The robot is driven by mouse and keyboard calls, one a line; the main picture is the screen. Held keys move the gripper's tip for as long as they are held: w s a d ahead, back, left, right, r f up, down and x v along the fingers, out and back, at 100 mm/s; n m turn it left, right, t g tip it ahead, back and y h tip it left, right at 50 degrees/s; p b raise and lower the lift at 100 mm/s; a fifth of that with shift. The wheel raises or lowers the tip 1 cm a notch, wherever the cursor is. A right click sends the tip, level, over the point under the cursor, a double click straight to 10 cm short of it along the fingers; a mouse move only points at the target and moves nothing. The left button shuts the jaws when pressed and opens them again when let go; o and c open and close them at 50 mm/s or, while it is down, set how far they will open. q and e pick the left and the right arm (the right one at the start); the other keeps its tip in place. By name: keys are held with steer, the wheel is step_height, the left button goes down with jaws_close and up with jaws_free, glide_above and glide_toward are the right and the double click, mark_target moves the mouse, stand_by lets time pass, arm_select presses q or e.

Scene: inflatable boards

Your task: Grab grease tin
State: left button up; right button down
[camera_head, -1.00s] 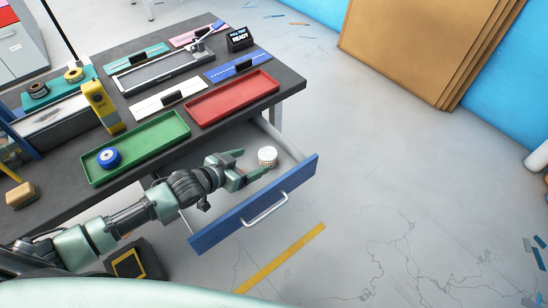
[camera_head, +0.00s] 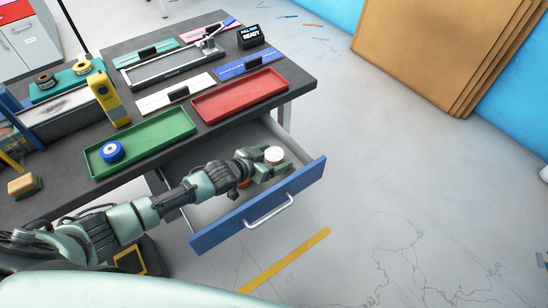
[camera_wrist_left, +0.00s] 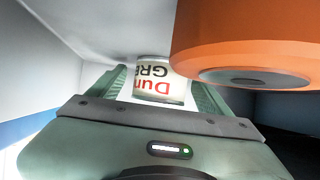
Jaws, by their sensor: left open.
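The grease tin is a small white can (camera_head: 274,155) with red and dark lettering, inside the open blue-fronted drawer (camera_head: 258,213). My left gripper (camera_head: 277,162) is in the drawer with its fingers spread on both sides of the tin. In the left wrist view the tin (camera_wrist_left: 160,80) stands between the two green fingers, its label upside down in the picture. Whether the fingers touch it is not clear. My right gripper is not in view.
An orange round object (camera_wrist_left: 245,45) is close beside the left gripper in the drawer. On the dark bench above are a green tray (camera_head: 150,140) with a blue roll (camera_head: 111,152) and a red tray (camera_head: 240,96). The drawer walls surround the gripper.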

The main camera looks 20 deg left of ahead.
arm_select(q)
steer(key=c, duration=1.5)
steer(key=shift+r, duration=0.1)
steer(key=shift+c, duration=0.2)
